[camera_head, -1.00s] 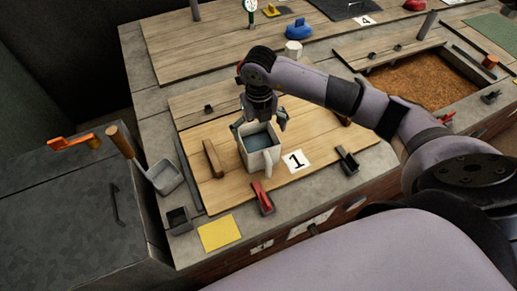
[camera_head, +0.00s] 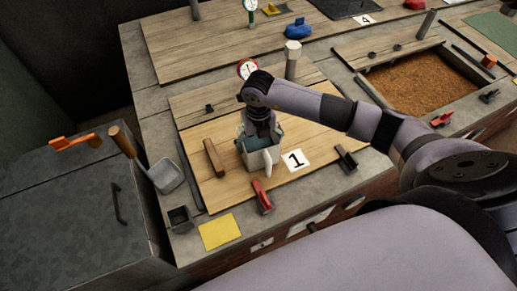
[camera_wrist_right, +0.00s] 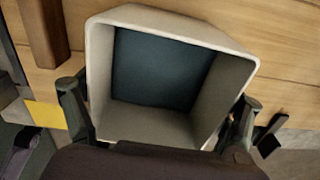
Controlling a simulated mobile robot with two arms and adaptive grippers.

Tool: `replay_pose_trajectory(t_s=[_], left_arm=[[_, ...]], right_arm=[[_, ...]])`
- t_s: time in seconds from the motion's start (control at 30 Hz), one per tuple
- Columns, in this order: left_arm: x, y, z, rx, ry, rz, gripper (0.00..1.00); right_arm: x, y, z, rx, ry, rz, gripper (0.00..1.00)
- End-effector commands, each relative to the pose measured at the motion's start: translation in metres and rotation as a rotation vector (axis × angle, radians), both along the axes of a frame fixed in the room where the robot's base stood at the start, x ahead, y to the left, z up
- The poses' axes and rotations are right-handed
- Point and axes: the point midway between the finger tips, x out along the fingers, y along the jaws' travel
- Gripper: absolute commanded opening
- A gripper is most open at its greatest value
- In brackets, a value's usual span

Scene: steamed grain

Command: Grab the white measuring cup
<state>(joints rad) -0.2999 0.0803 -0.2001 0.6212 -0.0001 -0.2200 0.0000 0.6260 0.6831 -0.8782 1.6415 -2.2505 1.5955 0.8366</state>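The white measuring cup (camera_head: 263,163) stands upright on the wooden board marked 1, its handle toward the front. My right gripper (camera_head: 259,140) is lowered over the cup, with its fingers at the cup's sides. In the right wrist view the cup (camera_wrist_right: 150,127) is seen from above, with a dark blue-grey area inside. The gripper's fingers (camera_wrist_right: 160,100) are spread wide on either side of the cup. Whether they touch its walls is hard to tell. My left gripper is not in view.
A wooden block (camera_head: 214,158) lies left of the cup. A red clamp (camera_head: 261,197) is in front, and a dark clamp (camera_head: 346,159) is to the right. A scoop (camera_head: 163,175) with a wooden handle and a yellow note (camera_head: 219,232) lie further left and front.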

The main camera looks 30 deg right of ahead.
Motion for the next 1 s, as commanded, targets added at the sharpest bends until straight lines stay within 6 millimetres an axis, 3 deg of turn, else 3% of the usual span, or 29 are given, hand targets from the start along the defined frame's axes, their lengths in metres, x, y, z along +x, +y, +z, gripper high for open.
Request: replay_pose_trajectory(t_s=[0.8,1.0], left_arm=[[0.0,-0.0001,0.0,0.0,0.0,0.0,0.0],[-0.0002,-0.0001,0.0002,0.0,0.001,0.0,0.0]], right_arm=[[0.0002,-0.0006,0.0005,-0.001,-0.001,-0.001,0.3],[0.0012,-0.0004,0.0019,0.0,-0.003,-0.001,0.3]])
